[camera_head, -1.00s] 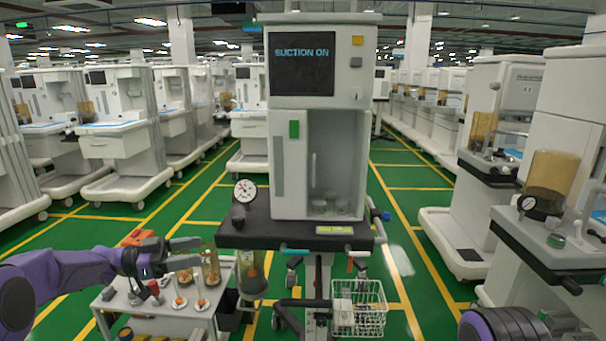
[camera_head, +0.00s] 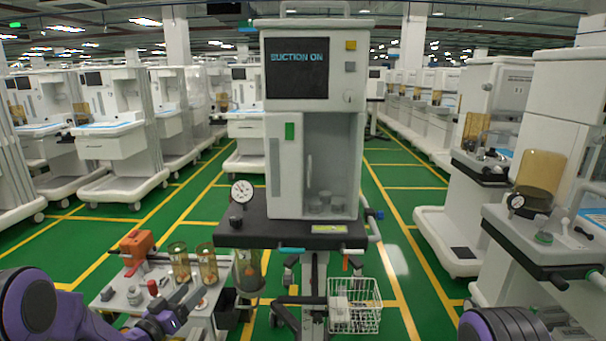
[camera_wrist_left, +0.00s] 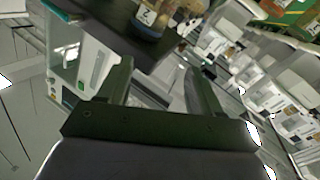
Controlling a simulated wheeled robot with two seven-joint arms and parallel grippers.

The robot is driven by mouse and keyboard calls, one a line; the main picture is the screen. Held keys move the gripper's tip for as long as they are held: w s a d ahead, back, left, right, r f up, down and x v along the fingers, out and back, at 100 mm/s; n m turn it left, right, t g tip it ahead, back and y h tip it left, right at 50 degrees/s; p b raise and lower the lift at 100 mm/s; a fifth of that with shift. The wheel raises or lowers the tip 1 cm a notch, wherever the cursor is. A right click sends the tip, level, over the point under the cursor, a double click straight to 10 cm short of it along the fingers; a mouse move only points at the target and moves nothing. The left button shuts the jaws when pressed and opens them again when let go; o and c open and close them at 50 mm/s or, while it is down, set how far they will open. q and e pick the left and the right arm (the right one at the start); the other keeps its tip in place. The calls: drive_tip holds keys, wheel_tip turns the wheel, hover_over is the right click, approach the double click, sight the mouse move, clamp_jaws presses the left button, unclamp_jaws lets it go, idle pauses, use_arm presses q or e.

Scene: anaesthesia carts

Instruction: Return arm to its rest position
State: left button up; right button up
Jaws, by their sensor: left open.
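My left arm comes in low from the left in the head view. Its gripper (camera_head: 192,293) is open and empty, low in front of the small side table (camera_head: 205,325). In the left wrist view the two fingers (camera_wrist_left: 158,65) stand apart with nothing between them. The central anaesthesia cart (camera_head: 285,170) stands ahead, to the right of the gripper and apart from it. Its screen (camera_head: 297,72) reads "SUCTION ON". Only a dark, purple-edged part of my right arm shows at the bottom right; its gripper is out of view.
The side table holds an orange case (camera_head: 137,246), clear jars (camera_head: 180,262) and small items close to my left gripper. A canister (camera_head: 249,275) hangs under the cart's dark shelf, near a white wire basket (camera_head: 355,318). More carts line both sides. Green floor is open on the right.

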use_arm(q)
drive_tip(key=s+f+n+g+y+p, duration=0.1)
drive_tip(key=s+f+n+g+y, duration=0.4)
drive_tip(key=s+f, duration=0.65)
drive_tip(key=s+f+n+g+y+p, duration=0.1)
drive_tip(key=s+f+g+y+p, duration=0.1)
drive_tip(key=s, duration=1.4)
drive_tip(key=s+f+n+g+y+p, duration=0.1)
drive_tip(key=s+f+g, duration=0.4)
drive_tip(key=s, duration=1.1)
drive_tip(key=shift+s+a+g+y+p, duration=0.15)
drive_tip(key=shift+a+g+y+p, duration=0.15)
drive_tip(key=shift+g+y+p, duration=0.5)
drive_tip(key=shift+y, duration=0.3)
drive_tip(key=shift+c, duration=0.3)
